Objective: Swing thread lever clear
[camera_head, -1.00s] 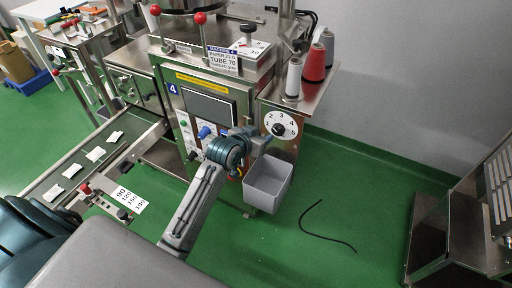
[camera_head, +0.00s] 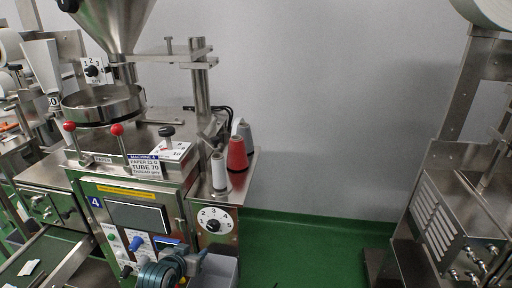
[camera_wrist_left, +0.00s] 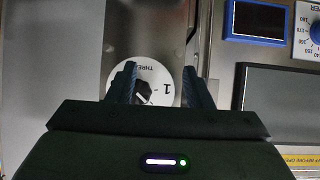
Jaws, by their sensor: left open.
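Machine 4 (camera_head: 110,188) stands at the left in the head view. Two levers with red ball knobs rise from its top, a left one (camera_head: 69,127) and a right one (camera_head: 117,129). I cannot tell which is the thread lever. A round white numbered dial (camera_head: 213,220) with a black knob is on the front right panel. In the left wrist view this dial (camera_wrist_left: 165,92) reads "THRE..." and shows between the fingers. My left gripper (camera_head: 198,256) is low in front of the panel; its fingers (camera_wrist_left: 158,85) are open and empty. My right gripper is out of view.
White, red (camera_head: 237,153) and grey thread spools stand on the machine's right shelf. A black-knobbed scale plate (camera_head: 172,151) is on top. Another steel machine (camera_head: 445,215) is at the right, with clear green floor between.

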